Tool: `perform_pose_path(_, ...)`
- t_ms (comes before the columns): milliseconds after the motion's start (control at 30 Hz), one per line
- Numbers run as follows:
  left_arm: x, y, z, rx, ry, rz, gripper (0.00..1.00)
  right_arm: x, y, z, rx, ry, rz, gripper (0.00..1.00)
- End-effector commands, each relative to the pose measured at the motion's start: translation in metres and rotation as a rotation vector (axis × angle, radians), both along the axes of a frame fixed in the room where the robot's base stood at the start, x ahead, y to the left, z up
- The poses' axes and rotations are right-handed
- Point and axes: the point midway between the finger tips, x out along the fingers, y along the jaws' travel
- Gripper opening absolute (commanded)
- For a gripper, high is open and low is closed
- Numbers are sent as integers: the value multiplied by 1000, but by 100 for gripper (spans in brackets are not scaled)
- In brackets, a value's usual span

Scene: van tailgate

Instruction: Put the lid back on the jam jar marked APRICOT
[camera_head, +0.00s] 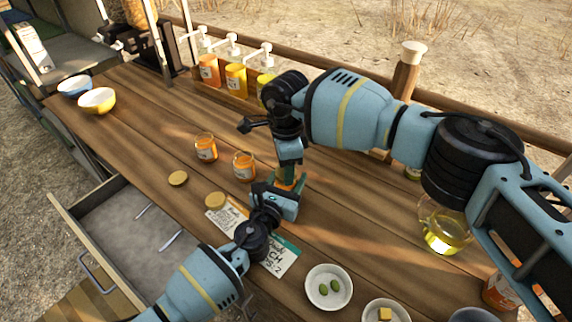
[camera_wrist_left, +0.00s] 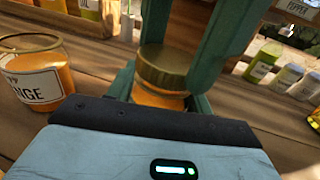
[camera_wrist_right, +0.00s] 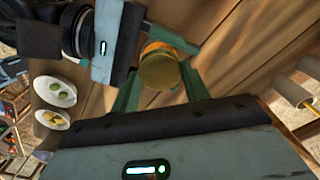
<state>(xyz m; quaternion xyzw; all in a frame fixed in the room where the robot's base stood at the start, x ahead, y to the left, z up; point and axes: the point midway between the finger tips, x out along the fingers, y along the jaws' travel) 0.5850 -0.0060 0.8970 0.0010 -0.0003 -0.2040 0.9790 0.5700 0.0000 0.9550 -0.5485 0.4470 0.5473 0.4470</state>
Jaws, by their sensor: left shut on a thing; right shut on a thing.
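A jar of orange jam (camera_wrist_left: 158,98) stands between the fingers of my left gripper (camera_head: 286,190), which is shut on it. Its label is hidden, so I cannot read its name. A gold lid (camera_wrist_left: 165,68) is over its mouth, level and touching or nearly so; it also shows in the right wrist view (camera_wrist_right: 159,71). My right gripper (camera_head: 287,172) reaches down from above and is shut on this lid. An open jar marked ORANGE (camera_wrist_left: 38,78) stands beside it. In the head view there are two open jars (camera_head: 206,147) (camera_head: 244,166).
Two gold lids (camera_head: 178,178) (camera_head: 215,200) lie on the table, the nearer one at a printed card (camera_head: 284,258). An open drawer (camera_head: 120,235) is at the left. Small bowls (camera_head: 329,287) stand in front; pump bottles (camera_head: 236,80) line the back. A glass jug (camera_head: 442,238) stands at right.

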Motion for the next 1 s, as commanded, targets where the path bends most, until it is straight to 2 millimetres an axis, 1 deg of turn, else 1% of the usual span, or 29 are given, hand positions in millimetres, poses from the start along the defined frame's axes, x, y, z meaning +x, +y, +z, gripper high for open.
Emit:
perform_pose_path(100, 0, 1, -1, 1, 2, 1, 0, 0, 0, 1, 0, 0, -190, 24)
perform_pose_path(1000, 0, 1, -1, 1, 2, 2, 0, -1, 1, 0, 0, 0, -1648, 24)
